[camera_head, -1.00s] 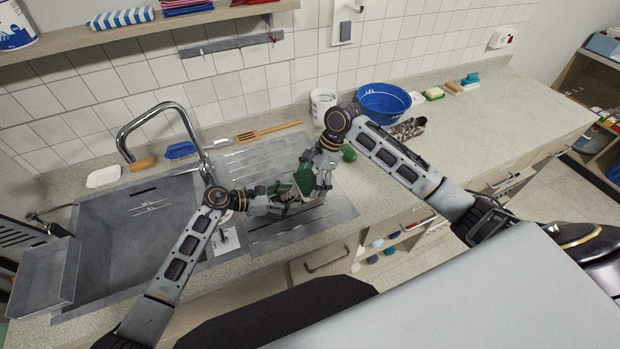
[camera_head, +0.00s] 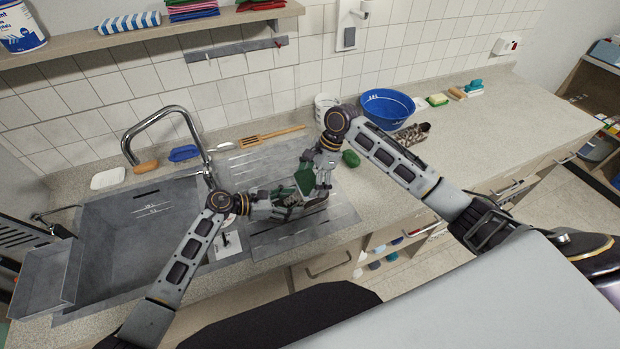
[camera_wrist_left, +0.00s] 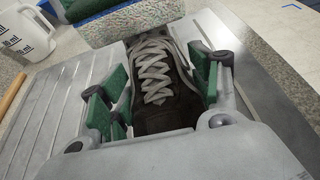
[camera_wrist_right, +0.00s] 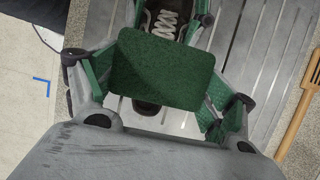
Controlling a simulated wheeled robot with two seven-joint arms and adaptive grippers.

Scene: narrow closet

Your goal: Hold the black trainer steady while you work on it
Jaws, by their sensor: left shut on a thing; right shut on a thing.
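The black trainer (camera_wrist_left: 170,112) with grey laces lies between the fingers of my left gripper (camera_head: 270,203), which is shut on it over the ribbed steel drainboard (camera_head: 343,217). In the left wrist view the green-padded fingers sit on either side of the shoe. My right gripper (camera_head: 318,178) is shut on a green-topped sponge (camera_wrist_right: 160,68) with a speckled layer below. The sponge also shows in the left wrist view (camera_wrist_left: 140,20), close over part of the trainer; I cannot tell whether it touches. In the head view the grippers partly hide both things.
The sink (camera_head: 140,235) and tap (camera_head: 150,112) are to the left. A white jug (camera_head: 323,101), blue basin (camera_head: 387,106), patterned shoe (camera_head: 412,133) and green object (camera_head: 351,159) stand near my right arm. A wooden spatula (camera_head: 272,136) lies behind.

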